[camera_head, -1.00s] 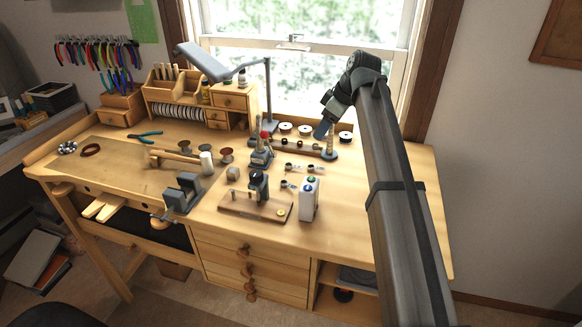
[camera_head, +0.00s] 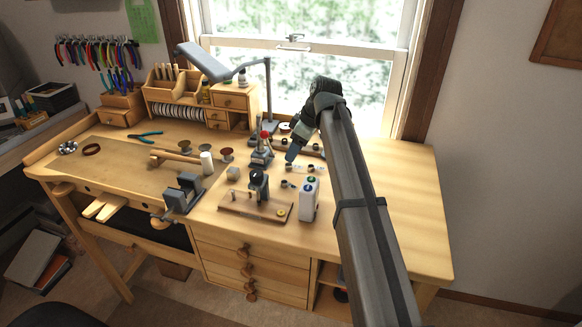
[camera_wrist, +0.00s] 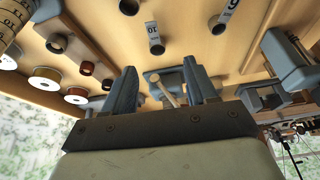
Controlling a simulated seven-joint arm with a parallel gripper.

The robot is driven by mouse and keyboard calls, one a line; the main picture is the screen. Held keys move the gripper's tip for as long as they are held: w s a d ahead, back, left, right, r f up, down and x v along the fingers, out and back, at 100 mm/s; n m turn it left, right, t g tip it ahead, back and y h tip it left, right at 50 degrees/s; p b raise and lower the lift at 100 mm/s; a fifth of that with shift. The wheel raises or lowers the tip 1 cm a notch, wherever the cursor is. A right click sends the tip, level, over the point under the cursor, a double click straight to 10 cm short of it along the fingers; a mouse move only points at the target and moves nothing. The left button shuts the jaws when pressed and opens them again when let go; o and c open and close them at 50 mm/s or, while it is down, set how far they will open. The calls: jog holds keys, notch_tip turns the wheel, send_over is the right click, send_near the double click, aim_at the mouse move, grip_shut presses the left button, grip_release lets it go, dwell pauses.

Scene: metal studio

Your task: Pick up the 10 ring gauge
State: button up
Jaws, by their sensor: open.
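In the wrist view a small dark ring gauge (camera_wrist: 157,48) has a white tag that seems to read 10, upside down. It lies ahead of my fingers, apart from them. Another ring gauge (camera_wrist: 218,25) with a white tag lies to its right, its digit cut by the frame edge. My gripper (camera_wrist: 159,80) is open with two grey-blue fingers and no ring between them. In the head view my gripper (camera_head: 291,154) hangs over the bench just behind the small tagged rings (camera_head: 284,183). Their numbers are too small to read there.
A red-topped grey tool (camera_head: 262,150) stands left of my gripper. Spools (camera_wrist: 45,78) and dark rings lie left in the wrist view. The bench's right side is clear.

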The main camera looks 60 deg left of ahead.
aim_at(291, 169)
jog(key=shift+x, duration=2.65)
jog(key=shift+w, duration=0.2)
grip_shut()
jog(key=shift+r, duration=0.1)
